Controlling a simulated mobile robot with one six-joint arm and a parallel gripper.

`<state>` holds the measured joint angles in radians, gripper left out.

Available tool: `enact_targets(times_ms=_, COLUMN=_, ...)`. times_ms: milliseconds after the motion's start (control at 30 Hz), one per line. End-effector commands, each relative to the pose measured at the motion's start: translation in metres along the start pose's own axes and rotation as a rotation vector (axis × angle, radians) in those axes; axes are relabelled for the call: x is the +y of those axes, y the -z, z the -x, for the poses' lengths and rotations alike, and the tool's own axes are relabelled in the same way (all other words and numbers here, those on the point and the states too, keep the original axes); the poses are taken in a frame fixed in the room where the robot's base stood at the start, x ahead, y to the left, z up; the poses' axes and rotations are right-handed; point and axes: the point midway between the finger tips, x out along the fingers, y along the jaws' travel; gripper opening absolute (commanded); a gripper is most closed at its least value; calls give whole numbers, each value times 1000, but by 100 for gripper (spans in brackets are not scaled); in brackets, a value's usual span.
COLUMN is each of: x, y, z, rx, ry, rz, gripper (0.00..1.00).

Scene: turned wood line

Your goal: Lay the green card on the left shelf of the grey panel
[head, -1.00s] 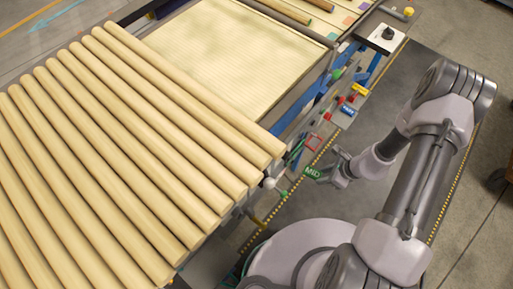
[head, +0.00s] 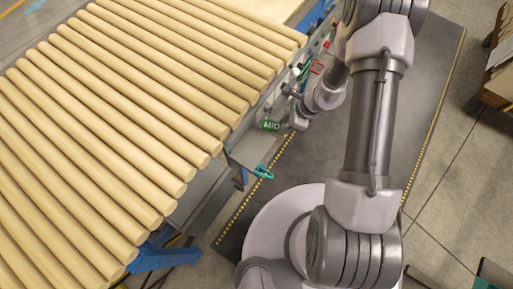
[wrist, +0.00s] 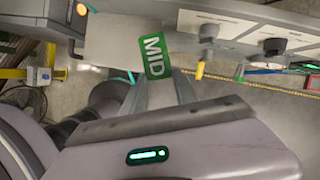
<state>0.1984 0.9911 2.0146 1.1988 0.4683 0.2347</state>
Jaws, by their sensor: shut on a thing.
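The green card (head: 271,126), marked MID, is in my gripper (head: 284,123) beside the side of the roller line. In the wrist view the green card (wrist: 155,57) stands tilted between the fingertips of my gripper (wrist: 161,78), which is shut on it. Behind it is a broad grey surface (wrist: 112,32), apparently the grey panel; I cannot tell whether the card touches it. In the head view a flat grey plate (head: 246,152) juts out just below and left of the card. I cannot tell whether it is the left shelf.
Rows of turned wood rods (head: 120,110) fill the left of the head view. A teal curled thing (head: 263,172) is at the grey plate's front edge. A red square frame (head: 317,68) is farther along. A dark knob (wrist: 273,46) is on the panel. The dark floor mat is mostly clear.

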Motion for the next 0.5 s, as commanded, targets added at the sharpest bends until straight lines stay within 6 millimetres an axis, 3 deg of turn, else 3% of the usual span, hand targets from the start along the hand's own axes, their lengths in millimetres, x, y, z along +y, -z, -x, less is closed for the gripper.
enact_targets(times_ms=33, x=15, y=-8, z=-13, rx=1, ry=-4, rz=4, gripper=0)
enact_targets(times_ms=200, x=54, y=-38, z=-30, rx=1, ry=-2, rz=6, gripper=0)
enact_targets(times_ms=367, x=68, y=-48, z=-36, rx=1, ry=-1, rz=2, gripper=0)
enact_targets(times_ms=500, x=68, y=-38, z=-59, rx=2, ry=-1, rz=-1, gripper=0)
